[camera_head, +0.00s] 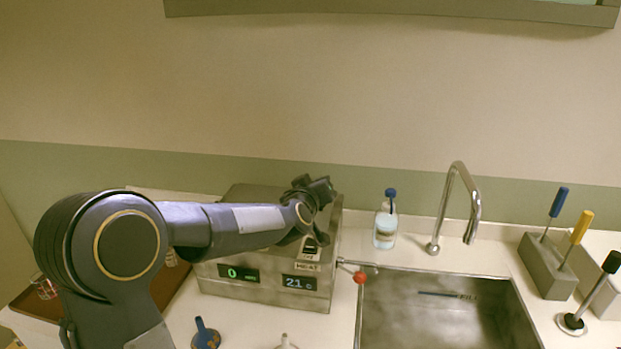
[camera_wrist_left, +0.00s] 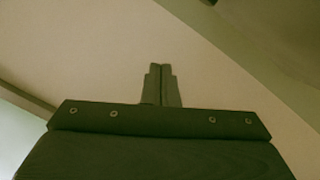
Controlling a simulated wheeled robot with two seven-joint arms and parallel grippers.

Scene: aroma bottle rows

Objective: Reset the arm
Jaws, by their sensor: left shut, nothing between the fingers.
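My left arm comes in from the left in the head view and reaches across the front of a metal box-shaped machine (camera_head: 262,287) with two lit displays. My left gripper (camera_head: 322,186) is at the machine's upper right, raised above the counter. In the left wrist view its two fingers (camera_wrist_left: 161,70) are together with nothing between them, in front of plain wall. The arm hides part of the machine's top and front. My right gripper is in neither view.
A soap bottle (camera_head: 386,228) and a curved faucet (camera_head: 453,205) stand behind the sink (camera_head: 440,274). A grey block (camera_head: 546,270) holds coloured-handled tools at the right. A red-knobbed lever (camera_head: 360,277) sticks out beside the machine. A blue-topped item (camera_head: 205,335) stands at the front.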

